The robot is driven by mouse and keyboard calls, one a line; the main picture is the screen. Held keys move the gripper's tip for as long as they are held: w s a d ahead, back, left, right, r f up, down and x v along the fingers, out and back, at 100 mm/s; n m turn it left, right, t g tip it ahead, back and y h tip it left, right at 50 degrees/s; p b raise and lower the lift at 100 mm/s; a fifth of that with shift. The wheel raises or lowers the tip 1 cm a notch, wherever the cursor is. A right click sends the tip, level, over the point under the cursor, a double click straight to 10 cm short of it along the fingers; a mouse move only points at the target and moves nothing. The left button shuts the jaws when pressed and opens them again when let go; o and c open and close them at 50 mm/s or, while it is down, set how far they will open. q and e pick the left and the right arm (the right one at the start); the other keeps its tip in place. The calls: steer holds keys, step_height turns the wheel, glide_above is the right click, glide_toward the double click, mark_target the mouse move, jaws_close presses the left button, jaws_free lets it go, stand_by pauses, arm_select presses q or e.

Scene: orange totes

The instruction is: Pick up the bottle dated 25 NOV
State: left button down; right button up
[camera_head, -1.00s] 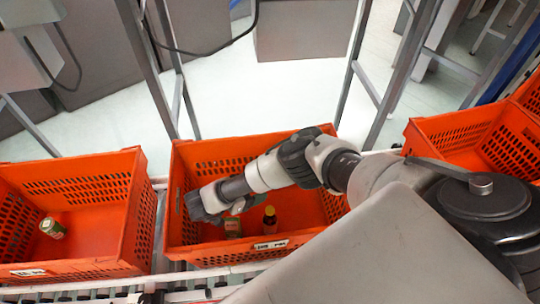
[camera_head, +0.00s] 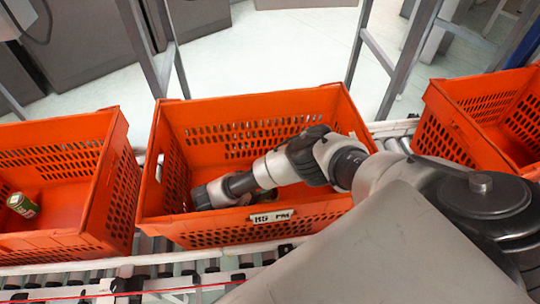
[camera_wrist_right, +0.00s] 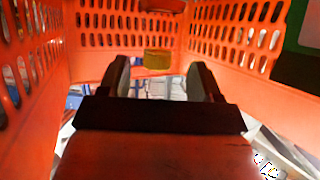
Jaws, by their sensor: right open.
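My right gripper (camera_head: 205,197) is down inside the middle orange tote (camera_head: 330,118), low behind its front wall. In the right wrist view its two fingers (camera_wrist_right: 160,80) stand apart with nothing between them. A small yellow piece (camera_wrist_right: 157,60), which may be the bottle's cap, shows in the gap just ahead of the fingertips. The rest of the bottle cannot be made out. In the head view the bottle is hidden behind the tote's front wall and my arm. No date is readable. My left gripper is not in view.
A dark green item (camera_wrist_right: 300,60) is close at the right of the wrist view. The left tote (camera_head: 60,240) holds a green can (camera_head: 22,204). Another tote (camera_head: 480,140) stands right. Tote walls surround my gripper closely.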

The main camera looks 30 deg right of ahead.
mark_target(274, 197)
steer(key=b+x, duration=0.1)
steer(key=x, duration=0.4)
steer(key=shift+s+b, duration=0.15)
steer(key=shift+b, duration=0.2)
steer(key=shift+d+f, duration=0.15)
steer(key=shift+d, duration=0.35)
jaws_close()
